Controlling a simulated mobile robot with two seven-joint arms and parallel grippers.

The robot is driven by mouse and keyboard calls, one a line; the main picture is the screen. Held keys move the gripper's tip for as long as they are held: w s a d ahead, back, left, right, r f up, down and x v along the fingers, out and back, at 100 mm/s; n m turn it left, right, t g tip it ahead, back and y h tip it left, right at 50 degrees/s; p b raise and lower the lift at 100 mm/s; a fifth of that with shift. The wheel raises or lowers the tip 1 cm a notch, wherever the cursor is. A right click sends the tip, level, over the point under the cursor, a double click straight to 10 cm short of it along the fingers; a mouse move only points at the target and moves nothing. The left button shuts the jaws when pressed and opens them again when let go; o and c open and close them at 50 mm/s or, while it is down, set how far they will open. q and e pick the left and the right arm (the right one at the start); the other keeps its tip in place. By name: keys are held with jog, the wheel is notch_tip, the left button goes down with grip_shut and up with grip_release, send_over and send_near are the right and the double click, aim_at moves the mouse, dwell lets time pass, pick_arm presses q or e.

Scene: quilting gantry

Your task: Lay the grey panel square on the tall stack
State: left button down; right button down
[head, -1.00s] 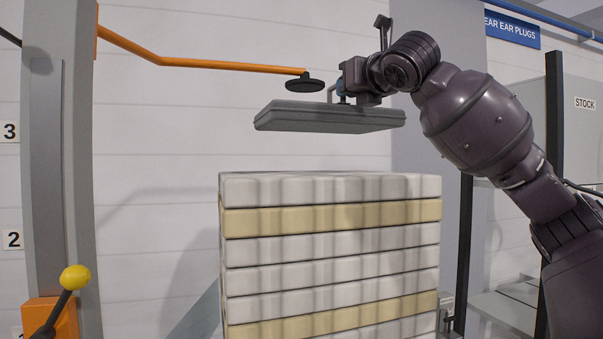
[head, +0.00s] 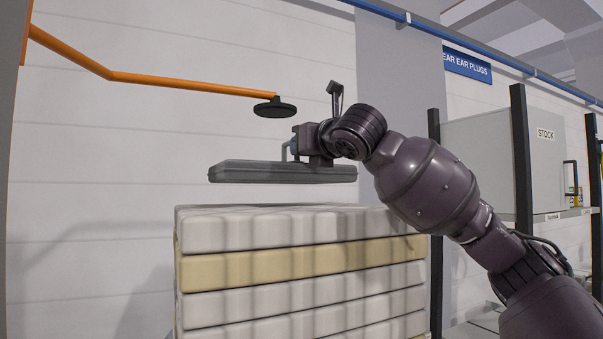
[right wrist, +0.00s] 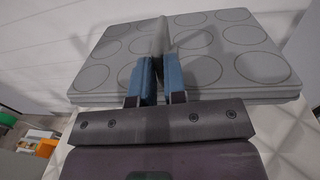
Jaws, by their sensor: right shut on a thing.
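The grey panel (head: 240,172) is a flat slab with a dark edge, held roughly level a little above the tall stack (head: 300,232). A gap shows between the panel and the stack's top. The stack is of white quilted layers with a cream one among them. My right gripper (head: 291,150) is over the panel, shut on its upright handle. In the right wrist view the panel's top (right wrist: 225,45) bears several round outlines, and the blue fingers (right wrist: 160,78) pinch a thin grey upright piece. My left gripper is not in view.
An orange arm (head: 180,82) with a black disc (head: 275,108) at its end hangs just above and behind the panel. A grey stock cabinet (head: 480,155) and dark posts stand at the right. A blue pipe runs overhead.

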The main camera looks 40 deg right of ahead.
aim_at(300, 170)
jog(key=shift+f, duration=1.55)
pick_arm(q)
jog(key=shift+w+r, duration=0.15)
pick_arm(e)
jog(key=shift+f, duration=1)
jog(key=c, duration=1.2)
grip_release()
jog(key=shift+o, duration=0.2)
